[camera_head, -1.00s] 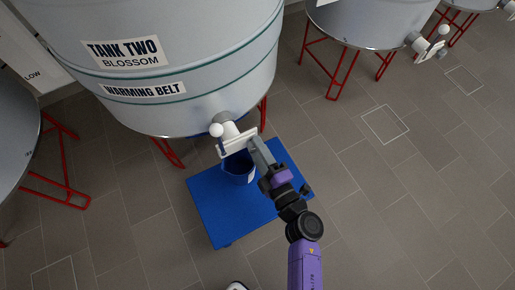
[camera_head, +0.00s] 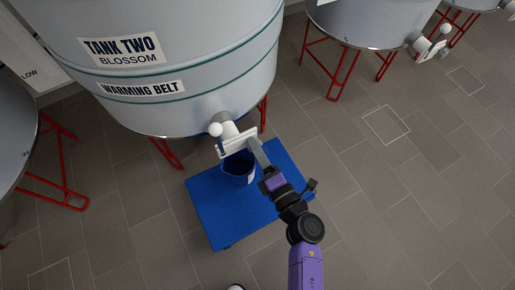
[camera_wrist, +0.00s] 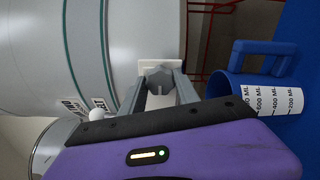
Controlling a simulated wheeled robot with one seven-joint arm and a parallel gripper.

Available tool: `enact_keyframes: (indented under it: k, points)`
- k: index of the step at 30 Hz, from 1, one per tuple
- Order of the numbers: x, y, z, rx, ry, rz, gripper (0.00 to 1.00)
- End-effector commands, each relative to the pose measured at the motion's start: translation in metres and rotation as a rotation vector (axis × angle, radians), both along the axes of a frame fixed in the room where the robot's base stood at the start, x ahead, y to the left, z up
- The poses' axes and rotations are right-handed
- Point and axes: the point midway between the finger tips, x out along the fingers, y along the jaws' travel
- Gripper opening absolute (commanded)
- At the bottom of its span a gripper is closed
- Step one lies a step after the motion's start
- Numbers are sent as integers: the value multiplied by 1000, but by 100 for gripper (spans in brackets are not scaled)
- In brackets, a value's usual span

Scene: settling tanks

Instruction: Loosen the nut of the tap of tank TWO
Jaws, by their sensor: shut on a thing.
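Tank TWO (camera_head: 200,75) is a large grey-blue vessel with a "TANK TWO BLOSSOM" label at the upper left of the head view. Its tap (camera_head: 232,135) sticks out low on the front, with a white ball-ended handle (camera_head: 215,129) and a white plate. My gripper (camera_head: 254,146) reaches the tap's front end. In the wrist view my gripper (camera_wrist: 162,92) has its two grey fingers closed on a grey piece at the tap, which appears to be the nut (camera_wrist: 159,80). The fingers partly hide the nut, and its thread is not visible.
A blue jug (camera_head: 239,168) with a measuring scale stands under the tap on a blue platform (camera_head: 230,215). Red legs (camera_head: 167,152) hold the tank. Another tank (camera_head: 370,22) with a tap stands at the upper right. The tiled floor at right is clear.

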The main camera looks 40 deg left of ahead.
Motion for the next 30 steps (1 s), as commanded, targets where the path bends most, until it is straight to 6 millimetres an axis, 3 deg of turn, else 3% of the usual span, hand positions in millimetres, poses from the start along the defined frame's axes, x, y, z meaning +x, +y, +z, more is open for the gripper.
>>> enact_keyframes:
  k: [9,10,13,23,30]
  points:
    - [-1,-1,-2,-4,-1,1,0]
    - [-1,-1,-2,-4,-1,1,41]
    - [-1,0,-1,-3,-1,0,59]
    - [-1,-2,0,-1,-1,0,59]
    - [-12,-29,1,-3,2,-2,59]
